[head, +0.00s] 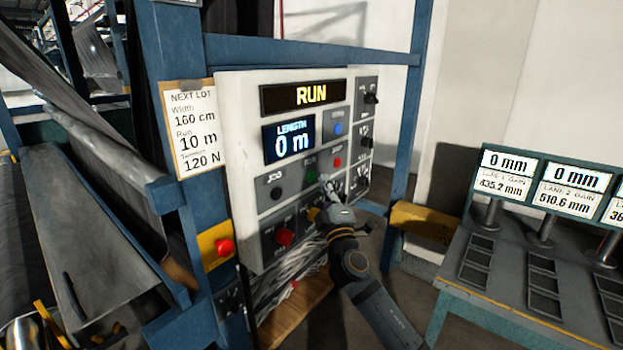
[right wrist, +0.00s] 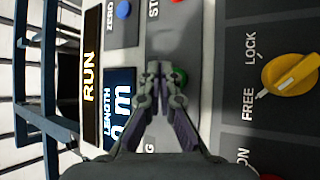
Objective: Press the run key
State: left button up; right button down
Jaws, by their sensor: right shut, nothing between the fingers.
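The control panel (head: 235,120) stands upright on the blue frame. Its top display (head: 307,95) reads RUN, and the length screen (head: 289,138) reads 0 m. A green key (head: 311,176) sits below them; its own label cannot be read. My right gripper (head: 324,181) is shut and empty, close in front of the panel near the green key. In the right wrist view the fingertips (right wrist: 160,70) partly cover the green key (right wrist: 181,77); I cannot tell whether they touch it. My left gripper is not in view.
A yellow lock/free selector (right wrist: 290,74) is at the right in the wrist view. A red button (head: 225,247) on yellow is at lower left. A gauge table (head: 440,285) stands right.

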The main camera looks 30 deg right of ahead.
jog(key=s, duration=0.1)
jog(key=s+d+b, duration=0.1)
jog(key=s, duration=0.1)
jog(key=shift+s+d, duration=0.25)
jog(key=shift+s, duration=0.15)
jog(key=shift+f, duration=0.1)
dwell(0.4)
